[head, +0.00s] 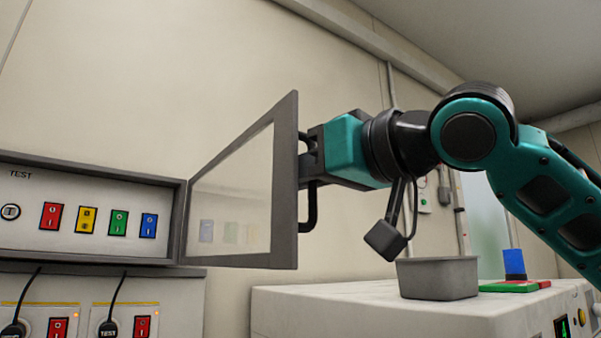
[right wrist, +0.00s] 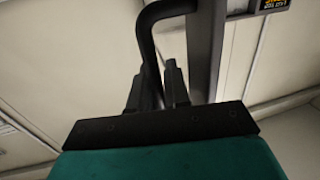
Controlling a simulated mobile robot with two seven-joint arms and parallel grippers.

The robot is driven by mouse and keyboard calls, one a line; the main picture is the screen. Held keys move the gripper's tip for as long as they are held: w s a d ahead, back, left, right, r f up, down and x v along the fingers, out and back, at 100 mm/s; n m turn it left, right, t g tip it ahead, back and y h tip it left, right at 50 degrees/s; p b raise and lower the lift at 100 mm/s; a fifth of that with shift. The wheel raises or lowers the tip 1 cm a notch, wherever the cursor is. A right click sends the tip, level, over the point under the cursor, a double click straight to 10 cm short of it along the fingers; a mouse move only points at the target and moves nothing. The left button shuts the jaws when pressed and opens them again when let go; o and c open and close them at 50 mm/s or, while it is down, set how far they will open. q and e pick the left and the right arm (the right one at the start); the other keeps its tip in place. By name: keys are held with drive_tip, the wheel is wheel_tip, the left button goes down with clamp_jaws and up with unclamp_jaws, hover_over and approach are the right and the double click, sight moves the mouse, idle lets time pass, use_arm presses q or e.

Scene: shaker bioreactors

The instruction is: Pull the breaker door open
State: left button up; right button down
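The breaker door (head: 286,180) is a grey frame with a clear pane, hinged at the right side of the breaker box (head: 90,170). It stands swung open, away from the box front. Its dark bar handle (head: 308,208) is on the outer face near the free edge. My right gripper (head: 308,152) reaches in from the right at the handle. In the right wrist view its two fingers (right wrist: 157,85) are on either side of the handle (right wrist: 146,45) and look closed on it; the fingertips are partly hidden in the head view. My left gripper is not in view.
The box holds red, yellow, green and blue switches (head: 87,221). Below are panels with red switches and plugged cables (head: 108,328). At lower right a white machine (head: 330,305) carries a grey bin (head: 437,278) and a blue cylinder (head: 514,264) beneath my right arm.

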use_arm(q)
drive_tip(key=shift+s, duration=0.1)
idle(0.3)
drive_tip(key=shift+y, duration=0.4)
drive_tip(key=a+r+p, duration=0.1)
drive_tip(key=p, duration=0.2)
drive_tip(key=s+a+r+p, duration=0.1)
drive_tip(key=p, duration=0.3)
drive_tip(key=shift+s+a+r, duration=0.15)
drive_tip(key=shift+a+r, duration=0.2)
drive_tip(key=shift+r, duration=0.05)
use_arm(e)
drive_tip(key=w+d, duration=0.7)
drive_tip(key=w, duration=0.1)
drive_tip(key=c, duration=1.5)
unclamp_jaws()
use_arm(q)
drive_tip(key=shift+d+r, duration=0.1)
use_arm(e)
drive_tip(key=shift+o, duration=0.2)
use_arm(q)
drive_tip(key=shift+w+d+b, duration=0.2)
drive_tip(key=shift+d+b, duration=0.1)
drive_tip(key=shift+b, duration=0.35)
use_arm(e)
drive_tip(key=v, duration=1.3)
